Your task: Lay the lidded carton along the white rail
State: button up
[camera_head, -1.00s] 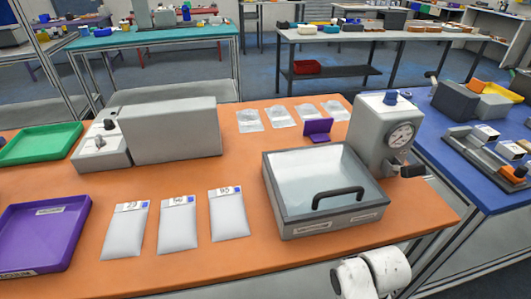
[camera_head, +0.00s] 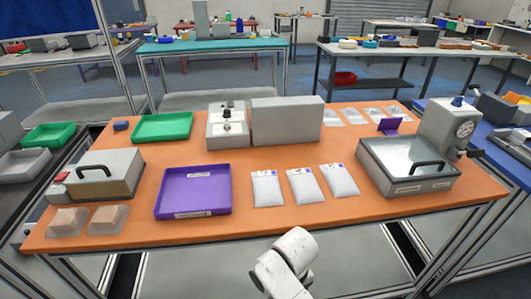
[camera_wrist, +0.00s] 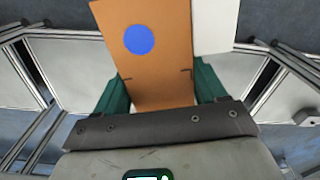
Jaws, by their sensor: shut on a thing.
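My gripper (camera_wrist: 160,92) shows in the wrist view, its two green fingers on either side of a flat brown-orange carton (camera_wrist: 165,60). The carton has a round blue dot and small dark corner marks on the face toward me; its far end runs out of the picture. I cannot make out its lid. A white flat piece (camera_wrist: 212,25) lies against its right side; I cannot tell whether it belongs to the carton. In the head view only my white arm shows at the bottom, and the gripper is out of sight. I see no white rail.
An orange table (camera_head: 240,222) stands ahead. It bears a purple tray (camera_head: 190,212), a green tray (camera_head: 162,138), a grey box machine (camera_head: 287,122), white pouches (camera_head: 303,186), a lidded glass-topped case (camera_head: 405,190) and a handled grey box (camera_head: 100,180).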

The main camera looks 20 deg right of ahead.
notch_tip(320, 180, up, 13)
jog(key=w+a+p, duration=0.1)
jog(key=p, duration=0.9)
